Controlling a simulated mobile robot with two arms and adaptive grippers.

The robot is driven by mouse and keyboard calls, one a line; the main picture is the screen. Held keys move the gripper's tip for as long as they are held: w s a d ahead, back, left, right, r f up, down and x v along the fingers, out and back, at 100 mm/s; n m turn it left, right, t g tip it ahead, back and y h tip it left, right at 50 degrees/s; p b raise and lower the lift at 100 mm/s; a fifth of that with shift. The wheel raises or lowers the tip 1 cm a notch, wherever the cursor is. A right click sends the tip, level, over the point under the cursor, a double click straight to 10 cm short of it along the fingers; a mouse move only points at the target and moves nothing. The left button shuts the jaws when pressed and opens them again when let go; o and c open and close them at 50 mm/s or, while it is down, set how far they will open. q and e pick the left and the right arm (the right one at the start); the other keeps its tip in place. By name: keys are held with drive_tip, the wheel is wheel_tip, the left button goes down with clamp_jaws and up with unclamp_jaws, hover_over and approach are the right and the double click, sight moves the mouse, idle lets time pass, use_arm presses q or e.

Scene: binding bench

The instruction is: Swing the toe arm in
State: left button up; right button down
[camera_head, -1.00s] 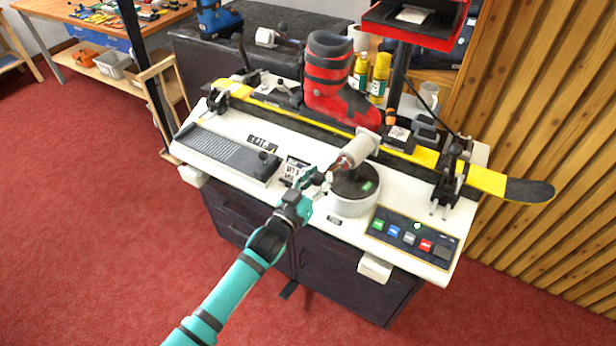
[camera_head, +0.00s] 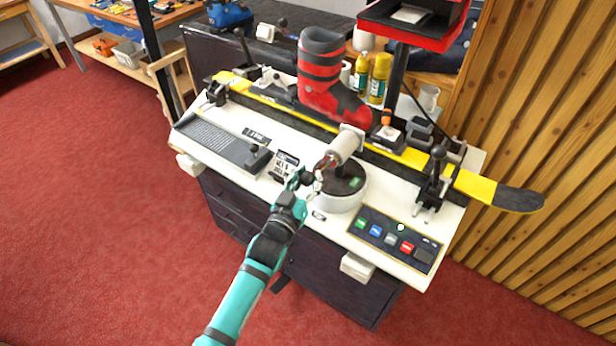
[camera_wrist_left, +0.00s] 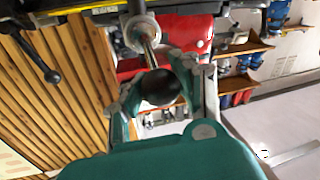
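The toe arm (camera_head: 345,146) has a pale cylinder above a round white base (camera_head: 338,195) with a dark top. A short metal rod ends in a black ball knob, which shows in the left wrist view (camera_wrist_left: 159,88). My left gripper (camera_head: 307,181) is at the knob, left of the base. In the wrist view its fingers (camera_wrist_left: 163,102) stand apart on either side of the knob, with gaps showing. A red and black boot (camera_head: 330,85) stands over the yellow and black ski (camera_head: 407,155), behind the toe arm. My right gripper is not in view.
A panel of coloured buttons (camera_head: 395,240) lies right of the base. A small printed card (camera_head: 284,165) and a grey ribbed plate (camera_head: 215,143) are to the left. A black-knobbed clamp (camera_head: 436,170) stands at the ski's right. Bottles (camera_head: 379,78) stand behind.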

use_arm(q)
drive_tip(key=o, duration=0.6)
drive_tip(key=shift+s+f, duration=0.1)
drive_tip(key=shift+s, duration=0.3)
drive_tip(key=shift+w, duration=0.15)
drive_tip(key=v, duration=1.2)
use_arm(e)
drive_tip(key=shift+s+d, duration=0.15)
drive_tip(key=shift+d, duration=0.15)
